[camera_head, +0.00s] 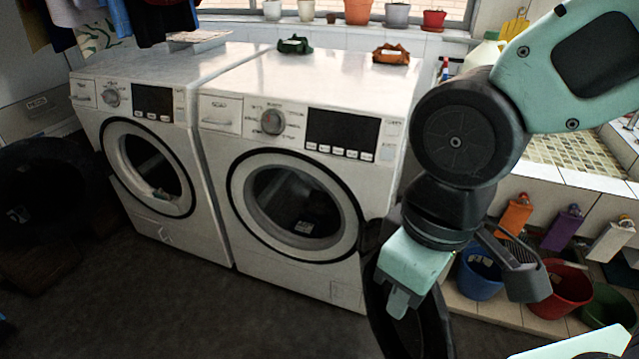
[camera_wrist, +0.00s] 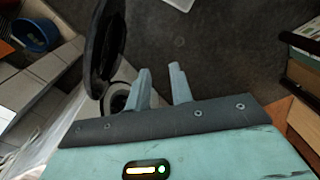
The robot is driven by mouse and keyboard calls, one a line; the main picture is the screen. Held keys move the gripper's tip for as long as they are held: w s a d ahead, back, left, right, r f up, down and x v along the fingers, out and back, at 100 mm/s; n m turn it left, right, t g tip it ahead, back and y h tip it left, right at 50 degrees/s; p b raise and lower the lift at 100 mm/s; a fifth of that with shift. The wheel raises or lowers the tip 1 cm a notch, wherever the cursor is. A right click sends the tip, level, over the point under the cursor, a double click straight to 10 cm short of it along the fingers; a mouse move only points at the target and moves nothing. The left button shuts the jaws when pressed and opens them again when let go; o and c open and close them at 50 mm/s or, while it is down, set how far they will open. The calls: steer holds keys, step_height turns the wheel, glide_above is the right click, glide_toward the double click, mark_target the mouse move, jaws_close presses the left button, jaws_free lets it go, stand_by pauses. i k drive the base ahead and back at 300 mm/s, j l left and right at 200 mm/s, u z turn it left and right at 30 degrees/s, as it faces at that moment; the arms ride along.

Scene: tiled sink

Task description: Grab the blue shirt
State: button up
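Clothes hang at the top left of the head view, cut off by the frame. A narrow blue cloth (camera_head: 119,17) hangs among them; I cannot tell whether it is the blue shirt. My gripper (camera_head: 398,303) points down in front of the right washer's right side, far from the hanging clothes. In the wrist view its two fingers (camera_wrist: 160,70) stand apart with nothing between them. The right washer (camera_head: 295,215) has a dark interior with a dark, unclear item inside. A dark round door (camera_head: 432,325) stands out beside my gripper, partly hidden by my arm.
The left washer (camera_head: 150,175) stands beside the right one. A blue bucket (camera_head: 480,278) and a red bucket (camera_head: 563,290) stand at the right. The dark floor in front is clear.

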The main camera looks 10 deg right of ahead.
mark_target(306, 226)
steer(key=i+j+z, duration=0.15)
steer(key=j, duration=0.3)
steer(key=i+j+z, duration=0.2)
steer(key=j, duration=0.25)
steer(key=i+j+z, duration=0.15)
steer(key=j, duration=0.35)
steer(key=i+j+z, duration=0.15)
steer(key=j, duration=0.4)
steer(key=i+j+z, duration=0.2)
steer(key=j, duration=0.3)
steer(key=i+j+z, duration=0.15)
steer(key=j, duration=0.4)
steer(key=k, duration=0.05)
